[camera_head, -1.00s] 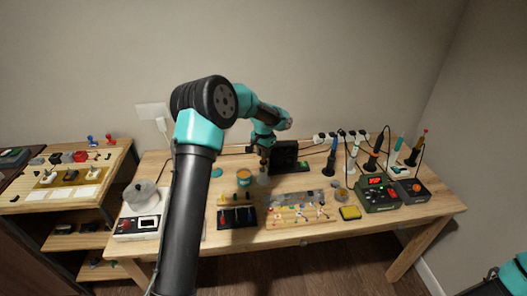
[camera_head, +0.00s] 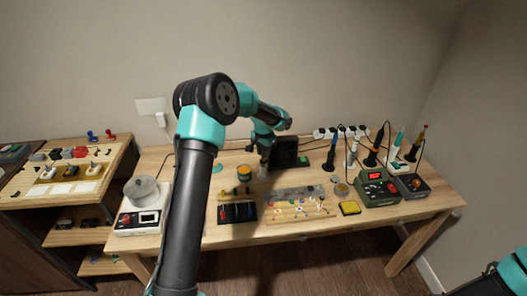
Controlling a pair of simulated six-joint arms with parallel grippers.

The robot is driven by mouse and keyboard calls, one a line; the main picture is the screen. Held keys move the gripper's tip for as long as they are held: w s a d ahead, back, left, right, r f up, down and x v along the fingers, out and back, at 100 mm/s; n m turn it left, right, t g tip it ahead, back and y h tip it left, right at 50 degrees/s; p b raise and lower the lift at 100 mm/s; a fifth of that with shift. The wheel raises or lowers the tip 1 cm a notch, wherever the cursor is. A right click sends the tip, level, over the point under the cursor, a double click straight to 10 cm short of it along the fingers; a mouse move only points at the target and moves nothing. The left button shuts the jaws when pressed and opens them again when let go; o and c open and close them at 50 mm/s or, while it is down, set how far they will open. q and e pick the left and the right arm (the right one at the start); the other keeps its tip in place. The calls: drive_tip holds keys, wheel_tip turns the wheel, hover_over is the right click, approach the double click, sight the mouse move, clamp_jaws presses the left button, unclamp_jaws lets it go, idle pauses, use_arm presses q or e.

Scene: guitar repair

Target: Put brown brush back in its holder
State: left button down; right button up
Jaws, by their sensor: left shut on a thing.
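My left gripper (camera_head: 264,159) points down over the back middle of the table, just left of a black box-like unit. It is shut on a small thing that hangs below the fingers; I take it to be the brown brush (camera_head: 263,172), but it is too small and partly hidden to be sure. I cannot tell whether its lower end touches the table. An orange-and-teal round tin (camera_head: 244,173) stands just to the left. I cannot make out which thing is the brush's holder. Only part of my right arm shows at the lower right corner; its gripper is out of view.
The black unit (camera_head: 285,153) stands close to the right of the gripper. A black tray of tools (camera_head: 238,212) and a wooden parts board (camera_head: 300,208) lie in front. Soldering stations (camera_head: 378,187) and upright tools fill the right. A scale-like device (camera_head: 138,222) is at left.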

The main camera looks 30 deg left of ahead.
use_arm(q)
drive_tip(key=shift+f, duration=0.1)
idle(0.3)
drive_tip(key=shift+f, duration=0.65)
drive_tip(key=shift+c, duration=1.6)
unclamp_jaws()
drive_tip(key=shift+r, duration=0.1)
drive_tip(key=shift+r, duration=5.4)
